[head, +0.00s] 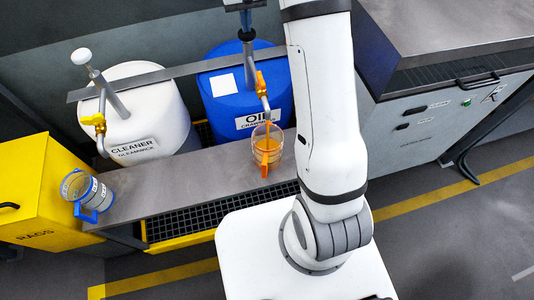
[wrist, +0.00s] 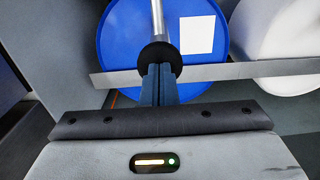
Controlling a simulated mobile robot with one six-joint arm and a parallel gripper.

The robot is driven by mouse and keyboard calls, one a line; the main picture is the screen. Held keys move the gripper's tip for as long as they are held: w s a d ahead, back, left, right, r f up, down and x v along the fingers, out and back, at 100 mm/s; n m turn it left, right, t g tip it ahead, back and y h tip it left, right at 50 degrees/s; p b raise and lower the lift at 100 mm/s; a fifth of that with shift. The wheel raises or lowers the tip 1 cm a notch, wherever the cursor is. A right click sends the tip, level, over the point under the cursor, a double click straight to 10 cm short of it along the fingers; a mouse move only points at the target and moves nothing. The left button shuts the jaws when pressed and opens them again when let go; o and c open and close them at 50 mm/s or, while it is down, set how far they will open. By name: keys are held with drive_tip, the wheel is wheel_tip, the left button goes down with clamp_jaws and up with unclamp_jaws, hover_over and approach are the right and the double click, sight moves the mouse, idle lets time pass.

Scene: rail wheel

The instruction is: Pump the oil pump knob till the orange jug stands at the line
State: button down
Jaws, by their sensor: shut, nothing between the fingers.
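The blue oil drum (head: 222,100) stands behind the bench, with its pump's black knob (head: 247,35) on a steel rod. My gripper (head: 245,4) is at the top edge of the head view, above the knob. In the wrist view its closed fingers (wrist: 160,78) point at the black knob (wrist: 160,52) and overlap it; contact is not certain. I cannot make out the fill line.
A white cleaner drum (head: 150,112) with its own pump and white knob (head: 81,56) stands left. A jug with a blue handle (head: 86,196) is at the bench's left end, by the yellow rags bin (head: 40,190). A steel bar (head: 180,71) crosses both drums.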

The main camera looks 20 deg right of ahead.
idle(0.3)
drive_tip(key=shift+r+p, duration=2.2)
drive_tip(key=shift+r, duration=0.8)
wheel_tip(320, 180, up, 5)
drive_tip(key=p, duration=0.3)
drive_tip(key=shift+p, duration=0.3)
